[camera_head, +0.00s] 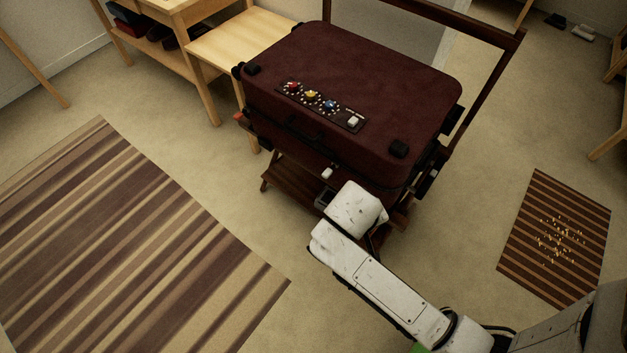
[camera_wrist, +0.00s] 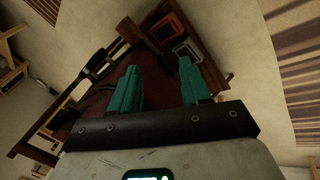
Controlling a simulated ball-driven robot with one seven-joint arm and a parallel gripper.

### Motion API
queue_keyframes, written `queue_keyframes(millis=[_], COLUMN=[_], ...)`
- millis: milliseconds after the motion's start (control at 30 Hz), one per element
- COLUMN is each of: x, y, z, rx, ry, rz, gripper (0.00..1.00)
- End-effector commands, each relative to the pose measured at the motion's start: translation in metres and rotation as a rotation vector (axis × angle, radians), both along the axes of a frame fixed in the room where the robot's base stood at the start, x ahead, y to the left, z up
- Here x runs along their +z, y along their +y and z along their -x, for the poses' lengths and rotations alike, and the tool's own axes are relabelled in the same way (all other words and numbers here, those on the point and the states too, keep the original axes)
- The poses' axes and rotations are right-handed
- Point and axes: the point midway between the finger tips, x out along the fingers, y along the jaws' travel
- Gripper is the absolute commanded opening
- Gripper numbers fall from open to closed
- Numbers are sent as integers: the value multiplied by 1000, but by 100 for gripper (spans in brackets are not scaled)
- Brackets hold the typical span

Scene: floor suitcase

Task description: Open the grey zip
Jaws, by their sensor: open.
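A dark maroon suitcase (camera_head: 400,75) lies flat and closed on a low wooden rack. A small light-grey piece (camera_head: 327,173) shows at the lower edge of its front side, and it looks like the grey zip pull. A small red piece (camera_head: 240,117) sits at the suitcase's left corner. My gripper is hidden behind my white wrist in the head view, close to the suitcase's front side. In the wrist view its two teal fingers (camera_wrist: 158,80) are apart with nothing seen held between them. The suitcase (camera_wrist: 98,103) shows behind them there.
The dark wooden rack (camera_head: 295,182) has a tall back frame (camera_head: 487,85). A light wooden bench (camera_head: 240,45) stands behind left. Striped rugs lie left (camera_head: 120,240) and right (camera_head: 560,235), the right one with small yellowish bits. Carpet between is clear.

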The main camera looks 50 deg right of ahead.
Motion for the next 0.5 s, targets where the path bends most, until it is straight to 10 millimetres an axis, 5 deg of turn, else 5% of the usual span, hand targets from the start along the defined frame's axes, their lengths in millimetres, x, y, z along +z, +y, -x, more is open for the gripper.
queue_keyframes(millis=[333, 500], x=[-37, -52], y=[-26, -31], z=[-35, -72], rx=[-289, -464], ry=[-93, -268], rz=[333, 610], gripper=[47, 47])
